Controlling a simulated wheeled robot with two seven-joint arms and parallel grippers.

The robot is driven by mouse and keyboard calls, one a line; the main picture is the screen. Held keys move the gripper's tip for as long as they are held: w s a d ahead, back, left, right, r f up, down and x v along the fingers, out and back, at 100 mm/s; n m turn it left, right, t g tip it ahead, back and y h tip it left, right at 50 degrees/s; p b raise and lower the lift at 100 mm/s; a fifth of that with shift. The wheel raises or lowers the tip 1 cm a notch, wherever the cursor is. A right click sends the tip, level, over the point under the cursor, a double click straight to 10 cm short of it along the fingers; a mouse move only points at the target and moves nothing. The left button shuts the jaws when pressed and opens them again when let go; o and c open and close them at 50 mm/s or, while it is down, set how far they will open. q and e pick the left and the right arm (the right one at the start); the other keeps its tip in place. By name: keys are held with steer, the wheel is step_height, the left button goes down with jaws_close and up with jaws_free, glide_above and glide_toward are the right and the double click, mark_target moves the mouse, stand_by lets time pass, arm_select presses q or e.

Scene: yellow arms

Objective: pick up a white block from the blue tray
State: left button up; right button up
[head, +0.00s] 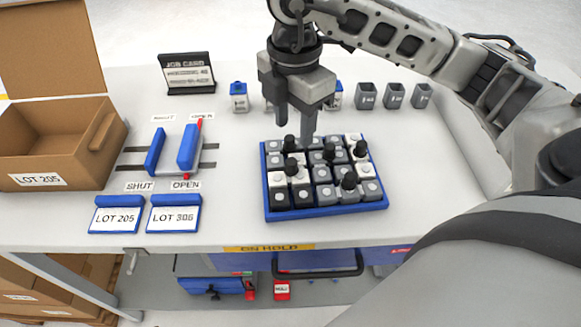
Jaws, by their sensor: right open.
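The blue tray (322,213) stands on the white table and holds rows of white, grey and dark blocks, several with black knobs on top. One white block (277,179) is in the left column, with another white block (301,177) beside it. A further white block (364,171) shows on the right side. My right gripper (295,122) points down over the back left part of the tray, open, with nothing visible between its fingers. Its fingers partly hide the back row, and I cannot tell whether they touch any block. My left gripper is not in view.
An open cardboard box (60,150) stands at the left. Blue-and-white lot cards (174,217) and a blue clamp fixture (188,147) lie between box and tray. Small bottles (239,97) and grey cups (394,96) line the back. The table right of the tray is clear.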

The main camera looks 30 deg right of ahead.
mark_target(292, 161)
step_height(292, 161, down, 8)
steer(key=shift+a+f+p, duration=0.15)
steer(key=shift+f+p, duration=0.1)
steer(key=shift+p, duration=0.35)
jaws_close()
